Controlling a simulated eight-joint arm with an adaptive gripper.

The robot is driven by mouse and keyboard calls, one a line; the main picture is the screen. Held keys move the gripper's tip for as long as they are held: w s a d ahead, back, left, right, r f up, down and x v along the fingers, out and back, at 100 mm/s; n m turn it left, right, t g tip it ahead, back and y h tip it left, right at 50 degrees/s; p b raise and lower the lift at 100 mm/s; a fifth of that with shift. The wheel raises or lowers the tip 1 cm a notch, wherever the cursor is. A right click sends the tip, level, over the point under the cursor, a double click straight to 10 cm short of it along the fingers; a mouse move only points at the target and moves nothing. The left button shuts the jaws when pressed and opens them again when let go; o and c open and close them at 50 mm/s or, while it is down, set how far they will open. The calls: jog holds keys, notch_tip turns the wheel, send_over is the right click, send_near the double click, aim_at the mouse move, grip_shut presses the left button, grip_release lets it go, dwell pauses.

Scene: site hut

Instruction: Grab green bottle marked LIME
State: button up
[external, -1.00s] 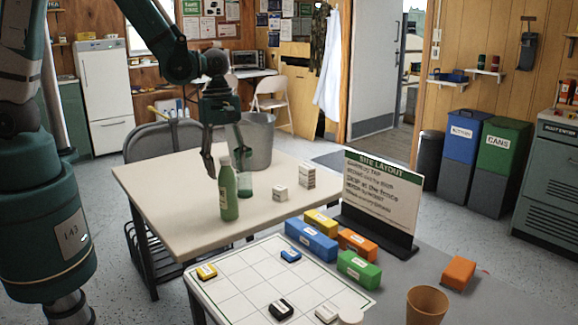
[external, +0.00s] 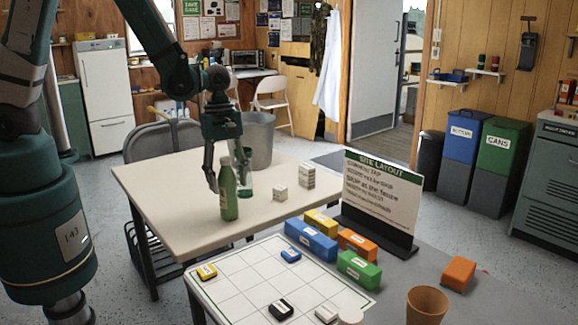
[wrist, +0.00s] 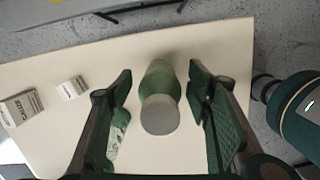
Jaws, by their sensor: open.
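The green bottle (external: 228,192) with a grey cap stands upright on the cream table (external: 160,190), near its front edge. In the wrist view the bottle (wrist: 158,82) is seen from above, cap toward the camera, between the two fingers. My gripper (external: 229,178) is open around the bottle's upper part, pointing down; it also shows in the wrist view (wrist: 160,72). A gap shows on both sides of the bottle there. I cannot read any LIME marking.
A clear and green container (external: 247,184) stands close behind the bottle, partly hidden by a finger. Two small white boxes, one short (external: 280,194) and one taller (external: 307,177), stand to the right. A grey bucket (external: 260,140) is behind. The table's left part is clear.

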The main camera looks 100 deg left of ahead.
aim_at(227, 160)
jog(key=shift+c, duration=0.5)
jog(key=c, duration=0.8)
jog(key=shift+o, duration=0.2)
jog(key=shift+r, duration=0.1)
jog(key=shift+r+p, duration=0.7)
jog(key=shift+r, duration=4.2)
